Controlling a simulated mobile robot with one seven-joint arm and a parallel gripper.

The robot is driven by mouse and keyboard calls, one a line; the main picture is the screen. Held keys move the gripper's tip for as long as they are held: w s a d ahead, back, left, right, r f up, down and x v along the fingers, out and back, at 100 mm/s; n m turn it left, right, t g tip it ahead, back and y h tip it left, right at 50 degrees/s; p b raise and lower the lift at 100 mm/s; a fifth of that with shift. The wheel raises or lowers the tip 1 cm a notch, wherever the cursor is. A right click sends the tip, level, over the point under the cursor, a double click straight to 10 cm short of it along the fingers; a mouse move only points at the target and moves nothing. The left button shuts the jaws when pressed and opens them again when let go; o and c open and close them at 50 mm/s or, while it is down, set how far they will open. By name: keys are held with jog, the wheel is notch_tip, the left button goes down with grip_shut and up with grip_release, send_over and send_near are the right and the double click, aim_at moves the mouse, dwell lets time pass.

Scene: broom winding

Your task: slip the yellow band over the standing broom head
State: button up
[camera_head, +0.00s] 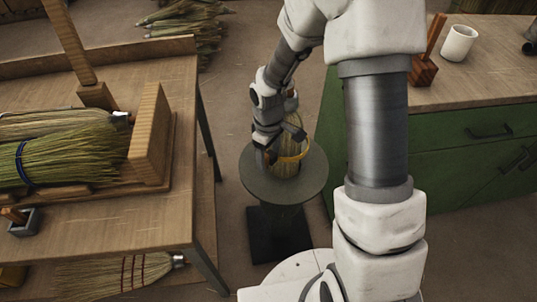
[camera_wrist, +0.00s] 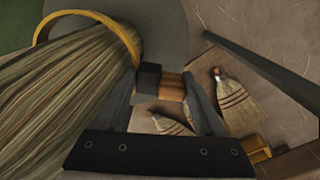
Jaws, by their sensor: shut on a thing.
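In the wrist view the band (camera_wrist: 90,13) arcs past the far side of the bristles; the rest of the loop is hidden. My gripper (camera_wrist: 172,87) is beside the bristles, shut on an orange-brown piece at the band's edge, which looks like its grip. In the head view my gripper (camera_head: 272,150) partly hides the broom head.
A wooden bench (camera_head: 110,215) with brooms and an upright board (camera_head: 150,135) stands at left. A green cabinet (camera_head: 470,140) with a white cup (camera_head: 459,43) is at right. Brooms (camera_wrist: 238,101) lie below in the wrist view. Floor shows between the bench and stand.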

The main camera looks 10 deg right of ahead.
jog(key=shift+f+b, duration=3.35)
jog(key=shift+f, duration=1.45)
jog(key=shift+n, duration=0.3)
jog(key=o, duration=1.4)
